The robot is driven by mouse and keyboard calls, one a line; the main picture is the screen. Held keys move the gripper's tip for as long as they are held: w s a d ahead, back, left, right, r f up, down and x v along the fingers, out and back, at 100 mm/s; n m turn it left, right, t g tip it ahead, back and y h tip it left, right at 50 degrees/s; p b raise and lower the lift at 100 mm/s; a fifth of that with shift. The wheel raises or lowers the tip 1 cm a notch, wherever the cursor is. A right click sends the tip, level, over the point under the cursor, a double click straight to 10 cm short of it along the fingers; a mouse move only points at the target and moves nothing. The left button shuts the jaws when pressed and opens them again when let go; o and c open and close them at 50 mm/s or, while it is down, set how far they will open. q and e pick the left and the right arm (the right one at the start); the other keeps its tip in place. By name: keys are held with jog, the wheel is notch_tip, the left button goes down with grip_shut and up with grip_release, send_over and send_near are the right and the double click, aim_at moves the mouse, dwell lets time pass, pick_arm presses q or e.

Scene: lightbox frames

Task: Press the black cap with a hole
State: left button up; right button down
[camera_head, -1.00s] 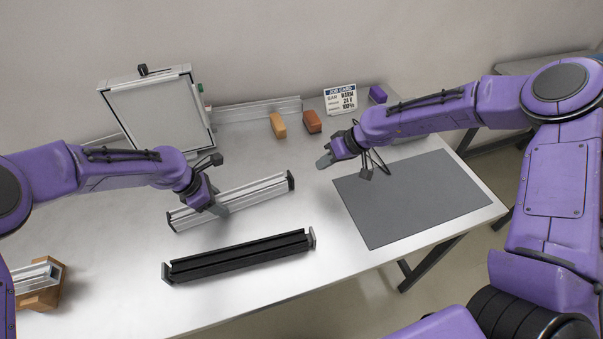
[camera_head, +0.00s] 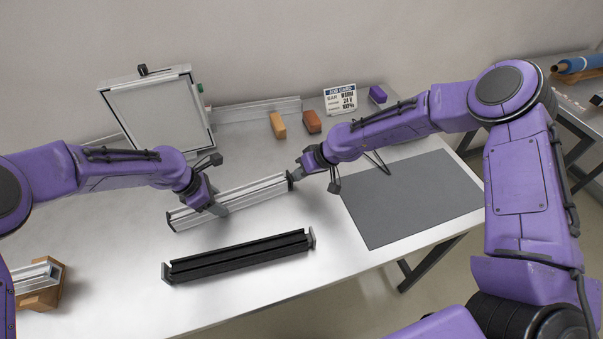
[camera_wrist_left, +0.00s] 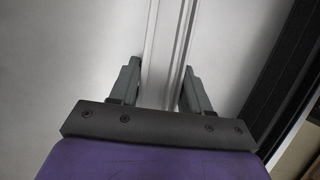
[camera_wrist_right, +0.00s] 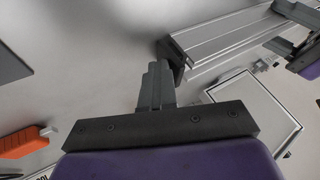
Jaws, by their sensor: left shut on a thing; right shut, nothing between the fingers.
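A silver slotted bar (camera_head: 250,196) lies on the table with a black end cap (camera_head: 290,181) at its right end. The cap also shows in the right wrist view (camera_wrist_right: 172,57); its hole cannot be made out. My left gripper (camera_head: 218,209) is shut on the silver bar, left of its middle; in the left wrist view the bar (camera_wrist_left: 163,50) runs between the fingers. My right gripper (camera_head: 298,176) is shut and empty, its fingertips (camera_wrist_right: 157,68) right beside the cap's outer face. I cannot tell whether they touch it.
A black bar (camera_head: 240,257) with grey end plates lies in front. A grey mat (camera_head: 415,200) covers the table's right part. A framed panel (camera_head: 155,115), a tan block (camera_head: 278,125), a brown block (camera_head: 312,121) and a job card (camera_head: 340,99) stand behind. A wooden holder (camera_head: 42,298) is at front left.

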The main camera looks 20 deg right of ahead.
jog(key=shift+s+a, duration=0.15)
jog(key=shift+a, duration=0.9)
pick_arm(q)
jog(key=shift+s+d, duration=0.1)
jog(key=shift+d, duration=0.05)
pick_arm(e)
jog(key=shift+a, duration=0.1)
jog(key=d, duration=0.5)
jog(key=shift+w+r, duration=0.2)
jog(key=shift+r, duration=0.2)
jog(key=v, duration=0.9)
jog(key=shift+s, duration=0.1)
pick_arm(q)
jog(key=o, duration=1.3)
